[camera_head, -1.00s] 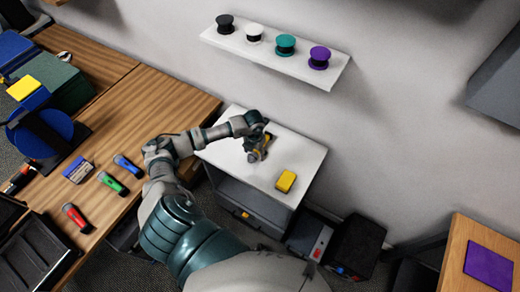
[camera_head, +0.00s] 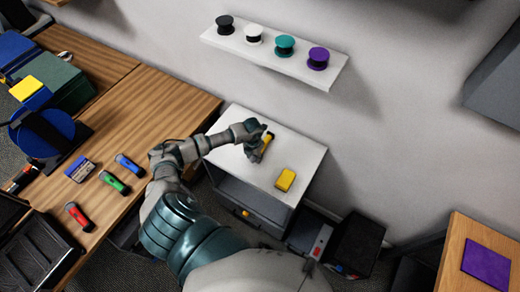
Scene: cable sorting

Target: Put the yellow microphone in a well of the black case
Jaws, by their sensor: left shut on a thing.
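My left gripper (camera_head: 259,151) is over the white cabinet top at the end of my outstretched arm. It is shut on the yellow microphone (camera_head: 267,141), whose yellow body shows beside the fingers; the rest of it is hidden. I cannot tell whether the microphone still touches the cabinet top. The black case (camera_head: 62,249) lies open on the wooden desk at the lower left, cut off by the picture edge. Its wells show only in part and look dark. My right gripper is out of view.
Red (camera_head: 77,216), green (camera_head: 114,183) and blue (camera_head: 130,165) microphones lie on the wooden desk (camera_head: 165,100). A yellow box (camera_head: 285,180) sits on the white cabinet (camera_head: 232,122). A wall shelf (camera_head: 270,60) holds several spools. The desk's far right part is clear.

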